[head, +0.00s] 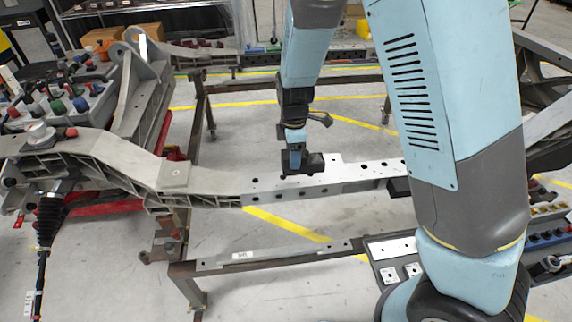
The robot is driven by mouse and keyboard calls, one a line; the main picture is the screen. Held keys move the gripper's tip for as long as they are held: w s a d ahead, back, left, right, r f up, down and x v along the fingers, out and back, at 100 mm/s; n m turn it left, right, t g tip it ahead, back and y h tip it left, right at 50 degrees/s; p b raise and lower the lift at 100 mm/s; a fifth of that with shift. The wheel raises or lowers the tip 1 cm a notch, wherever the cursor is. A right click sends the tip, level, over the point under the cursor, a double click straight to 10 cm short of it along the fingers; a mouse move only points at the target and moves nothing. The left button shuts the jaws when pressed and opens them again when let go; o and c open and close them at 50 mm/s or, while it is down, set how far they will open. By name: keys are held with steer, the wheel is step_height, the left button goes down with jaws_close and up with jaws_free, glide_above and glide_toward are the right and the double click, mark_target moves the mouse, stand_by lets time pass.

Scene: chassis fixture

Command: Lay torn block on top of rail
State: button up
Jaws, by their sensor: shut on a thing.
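The rail (345,181) is a long silver beam with several dark holes, running across the middle of the head view. It joins a grey cast chassis arm (175,175) at its left. My gripper (294,160) points down over the left half of the rail. It is shut on a small dark block (313,162), which I take as the torn block. The block shows at the rail's upper edge; its torn side is not clear. My gripper hides part of it. I cannot tell whether the block touches the rail or hovers just above it.
A dark steel frame (275,257) stands around and below the rail. A tray of caps and fittings (60,100) sits at left, and a dark tray with metal plates (395,250) at lower right. My arm hides the rail's right end. The floor inside the frame is clear.

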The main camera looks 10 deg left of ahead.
steer(key=shift+w+a+f, duration=0.35)
steer(key=shift+a+f, duration=0.15)
steer(key=shift+f, duration=0.3)
steer(key=shift+w+a+f, duration=0.3)
steer(key=shift+a+f, duration=0.2)
steer(key=shift+f, duration=0.3)
step_height(320, 180, down, 3)
steer(key=shift+r, duration=0.2)
steer(key=o, duration=1.2)
steer(key=shift+c, duration=0.2)
steer(key=shift+r, duration=0.1)
